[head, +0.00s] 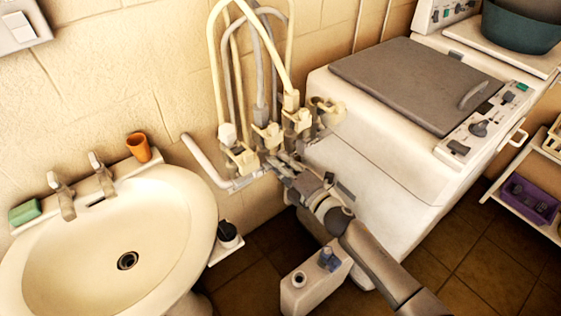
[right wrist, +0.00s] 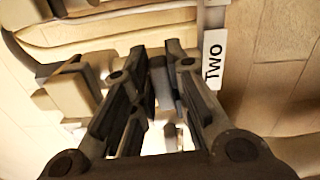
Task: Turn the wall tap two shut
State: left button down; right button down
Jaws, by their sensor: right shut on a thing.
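Several cream wall taps with hoses stand in a row on the wall pipe. Wall tap two (head: 267,134) appears to be the second from the left. Its label, reading "Two" (right wrist: 214,60), shows in the right wrist view just right of the fingertips. My right gripper (head: 277,162) reaches in from the lower right to the front of that tap. In the right wrist view my right gripper (right wrist: 157,60) has its fingers close together, shut on the tap's handle, which they mostly hide. The handle's exact angle cannot be told. My left gripper is not in view.
A white washbasin (head: 165,195) with an orange cup (head: 139,147) and green soap (head: 25,211) stands left. A white washing machine (head: 375,175) stands close on the right. A pale canister (head: 310,285) stands on the floor below my right arm.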

jog(key=shift+f+m, duration=0.1)
jog(key=shift+m, duration=0.4)
jog(key=c, duration=1.4)
grip_release()
jog(key=v, duration=1.2)
